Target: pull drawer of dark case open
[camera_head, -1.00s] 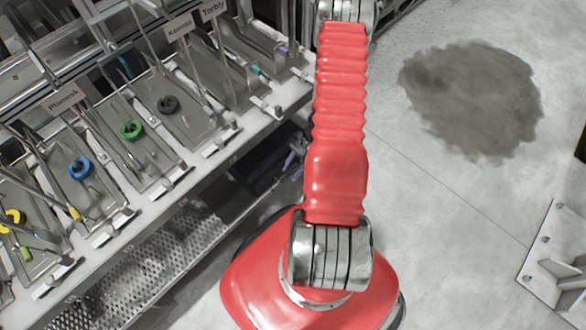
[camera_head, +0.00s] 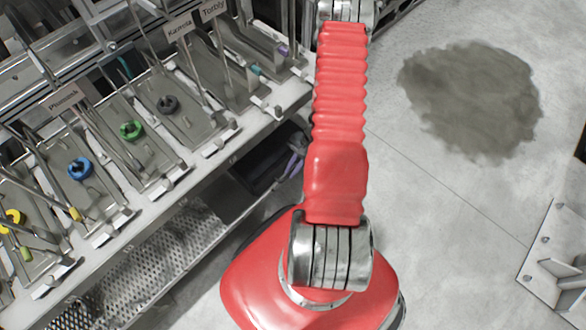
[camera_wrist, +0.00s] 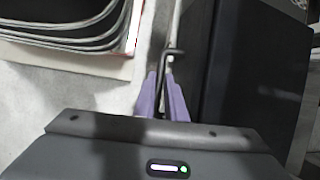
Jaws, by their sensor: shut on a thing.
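The dark case (camera_wrist: 260,80) fills the right of the wrist view, its flat dark face running up the picture. A thin dark bent bar, like a handle (camera_wrist: 172,52), stands out to the left of it. My gripper (camera_wrist: 164,98) has two purple fingers closed around the lower part of this bar. In the head view, the gripper (camera_head: 294,163) shows small and purple beside a dark box shape (camera_head: 262,158) below the bench edge, partly hidden by my red arm. I cannot tell from these frames how far the drawer stands out.
A bench (camera_head: 190,178) with labelled trays and coloured rings runs along the left. A perforated metal shelf (camera_head: 150,262) lies under it. The concrete floor at right is open, with a dark stain (camera_head: 475,100) and a metal bracket (camera_head: 560,262).

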